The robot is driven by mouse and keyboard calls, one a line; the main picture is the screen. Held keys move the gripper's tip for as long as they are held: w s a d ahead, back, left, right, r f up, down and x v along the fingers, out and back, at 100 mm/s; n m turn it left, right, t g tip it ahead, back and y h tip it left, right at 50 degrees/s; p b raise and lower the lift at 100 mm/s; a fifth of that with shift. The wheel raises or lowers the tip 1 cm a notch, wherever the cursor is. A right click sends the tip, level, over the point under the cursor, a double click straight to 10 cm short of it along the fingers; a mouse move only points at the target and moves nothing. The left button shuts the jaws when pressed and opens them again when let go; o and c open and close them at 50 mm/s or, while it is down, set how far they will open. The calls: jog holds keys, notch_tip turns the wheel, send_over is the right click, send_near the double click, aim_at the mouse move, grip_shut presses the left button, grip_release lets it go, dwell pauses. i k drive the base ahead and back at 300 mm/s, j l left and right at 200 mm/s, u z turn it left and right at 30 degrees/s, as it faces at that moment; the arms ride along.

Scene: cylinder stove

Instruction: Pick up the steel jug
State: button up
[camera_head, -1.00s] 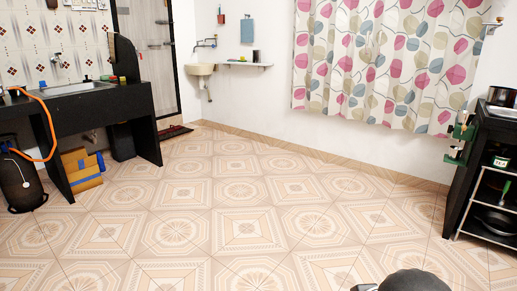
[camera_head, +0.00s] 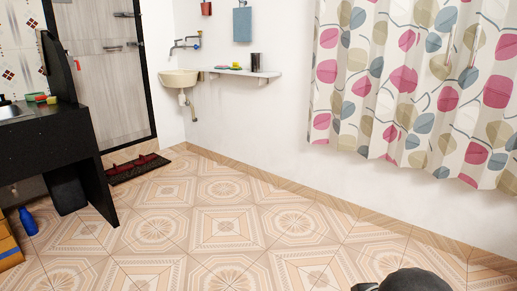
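I cannot make out a steel jug for certain. A small dark, metallic-looking cup-shaped vessel (camera_head: 256,62) stands upright on the white wall shelf (camera_head: 262,74), right of the washbasin; it is too small to tell whether it is the jug. A dark rounded part of my own arm shows at the bottom right edge. My gripper's fingers are not in view.
A washbasin (camera_head: 180,80) hangs on the wall beside the shelf. A black counter (camera_head: 50,140) stands at left, with a blue bottle (camera_head: 28,221) on the floor below. A dark mat (camera_head: 137,168) lies by the door. The tiled floor (camera_head: 230,225) in the middle is clear.

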aim_at(256, 58)
jog(key=i, duration=2.9)
